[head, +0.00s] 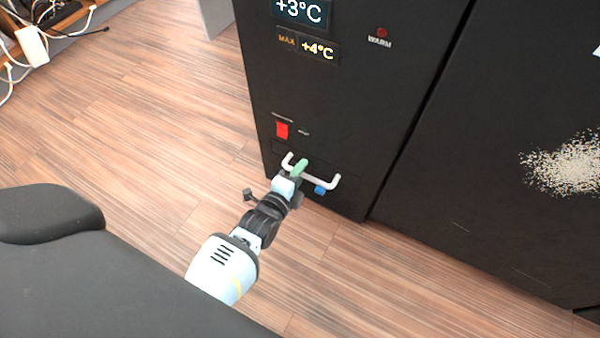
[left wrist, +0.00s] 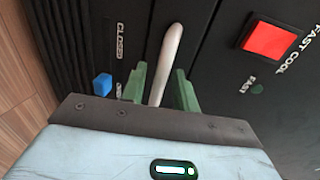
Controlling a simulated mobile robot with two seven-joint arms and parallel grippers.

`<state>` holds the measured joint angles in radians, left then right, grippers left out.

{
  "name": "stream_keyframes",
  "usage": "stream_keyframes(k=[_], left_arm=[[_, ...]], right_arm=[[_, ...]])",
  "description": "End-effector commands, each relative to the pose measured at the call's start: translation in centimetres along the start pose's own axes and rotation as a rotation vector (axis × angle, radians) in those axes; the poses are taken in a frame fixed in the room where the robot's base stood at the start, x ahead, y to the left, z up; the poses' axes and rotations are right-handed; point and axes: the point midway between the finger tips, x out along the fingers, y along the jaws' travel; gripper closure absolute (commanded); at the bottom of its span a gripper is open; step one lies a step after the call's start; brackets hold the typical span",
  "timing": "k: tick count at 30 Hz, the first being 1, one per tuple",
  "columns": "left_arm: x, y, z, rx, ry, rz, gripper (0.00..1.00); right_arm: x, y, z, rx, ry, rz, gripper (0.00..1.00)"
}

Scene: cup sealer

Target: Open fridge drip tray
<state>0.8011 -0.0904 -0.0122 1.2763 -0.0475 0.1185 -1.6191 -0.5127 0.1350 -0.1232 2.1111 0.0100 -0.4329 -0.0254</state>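The drip tray front (head: 350,172) is a dark panel low on the black fridge (head: 350,100), with a white bar handle (head: 335,182). It looks flush with the fridge. My left gripper (head: 299,168) is at the left part of the handle. In the left wrist view, the green fingers of my left gripper (left wrist: 160,76) stand on either side of the handle (left wrist: 170,48), with small gaps showing, so it is open around the bar. A blue slider (left wrist: 103,84) is beside the word CLOSED. My right gripper is not in view.
A red FAST COOL button (left wrist: 270,40) is above the tray; it also shows in the head view (head: 282,130). A black cabinet (head: 500,140) adjoins the fridge on the right. The wooden floor (head: 150,120) in front is clear. Cables (head: 30,50) lie at the far left.

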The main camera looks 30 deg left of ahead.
Motion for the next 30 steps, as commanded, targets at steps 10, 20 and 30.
stream_keyframes(k=[10,20,30], left_arm=[[0.2,0.0,0.0,0.0,0.0,0.001,0.75],[0.2,0.0,0.0,0.0,0.0,0.001,1.0],[-0.3,0.1,0.4,0.002,0.0,0.001,1.0]], right_arm=[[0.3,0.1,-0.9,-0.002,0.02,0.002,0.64],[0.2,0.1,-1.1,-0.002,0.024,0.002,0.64],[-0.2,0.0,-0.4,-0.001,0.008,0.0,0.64]])
